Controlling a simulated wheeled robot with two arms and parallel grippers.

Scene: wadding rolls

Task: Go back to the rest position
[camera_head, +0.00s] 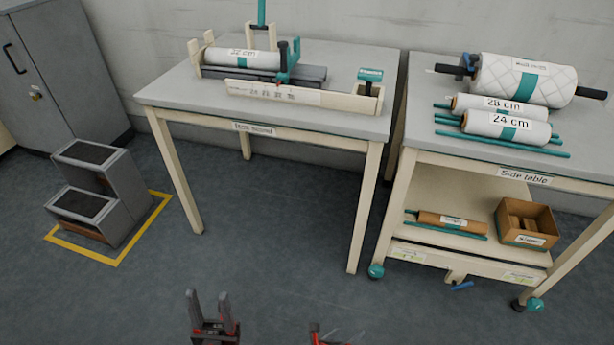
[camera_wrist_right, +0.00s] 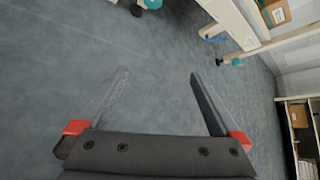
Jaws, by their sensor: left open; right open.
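My left gripper (camera_head: 211,312) is at the bottom edge of the head view, in front of the tables. Its two fingers stand apart with nothing between them. My right gripper (camera_head: 318,333) shows only as a small red and dark part at the bottom edge of the head view. In the right wrist view my right gripper (camera_wrist_right: 158,80) has its fingers spread wide, with bare floor between them. Both grippers are well away from the tables and touch nothing that I can see.
A work table (camera_head: 165,97) bears a holder with a white roll (camera_head: 240,59). The side table (camera_head: 432,146) bears a large quilted roll (camera_head: 540,82) and rolls labelled 28 cm (camera_head: 480,106) and 24 cm (camera_head: 485,122). Grey steps (camera_head: 113,171) stand left.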

